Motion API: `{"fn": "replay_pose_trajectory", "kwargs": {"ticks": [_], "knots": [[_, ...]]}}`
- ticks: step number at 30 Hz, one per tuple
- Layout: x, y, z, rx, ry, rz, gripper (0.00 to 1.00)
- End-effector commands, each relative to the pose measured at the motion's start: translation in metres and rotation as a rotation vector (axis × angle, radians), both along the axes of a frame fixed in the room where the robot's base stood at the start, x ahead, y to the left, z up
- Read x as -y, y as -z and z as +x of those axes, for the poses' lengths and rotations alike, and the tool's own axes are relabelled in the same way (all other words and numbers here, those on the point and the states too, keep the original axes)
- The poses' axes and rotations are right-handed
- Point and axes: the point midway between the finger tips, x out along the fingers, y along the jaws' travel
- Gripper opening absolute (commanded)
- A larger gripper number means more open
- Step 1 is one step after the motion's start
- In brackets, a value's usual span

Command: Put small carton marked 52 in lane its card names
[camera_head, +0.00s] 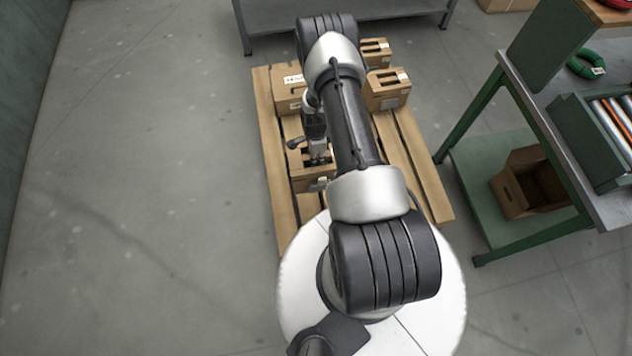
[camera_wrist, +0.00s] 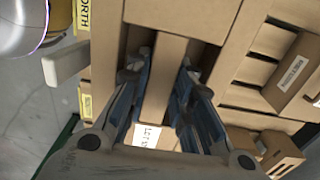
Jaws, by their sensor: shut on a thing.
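My gripper (camera_head: 317,152) reaches down to a brown carton (camera_head: 300,182) at the near left of the pallet. In the wrist view my gripper (camera_wrist: 158,85) has its two fingers against the sides of a narrow brown strip of cardboard (camera_wrist: 166,75), shut on it. A white label with partly hidden print (camera_wrist: 148,134) shows near the fingers. No number 52 is legible, so I cannot tell which carton this is. Whether it is off the pallet is unclear.
A wooden pallet (camera_head: 277,200) holds more cartons, including one at the left (camera_head: 288,90) and one at the right (camera_head: 387,91). A green workbench (camera_head: 522,240) stands right; floor at left is clear.

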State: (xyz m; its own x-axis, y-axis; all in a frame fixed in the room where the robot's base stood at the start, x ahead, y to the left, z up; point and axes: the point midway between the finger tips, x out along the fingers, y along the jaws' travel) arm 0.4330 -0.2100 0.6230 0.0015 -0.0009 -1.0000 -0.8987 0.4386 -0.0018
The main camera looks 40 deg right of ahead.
Motion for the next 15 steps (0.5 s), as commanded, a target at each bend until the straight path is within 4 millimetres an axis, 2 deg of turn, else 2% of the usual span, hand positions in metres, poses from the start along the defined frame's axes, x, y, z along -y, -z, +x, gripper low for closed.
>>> {"fn": "replay_pose_trajectory", "kwargs": {"ticks": [1,6,15], "knots": [[0.000,0.014,0.000,-0.001,0.000,0.000,0.00],[-0.001,0.055,-0.001,-0.002,-0.002,0.001,0.00],[-0.001,0.121,0.000,-0.002,-0.004,0.001,0.00]]}}
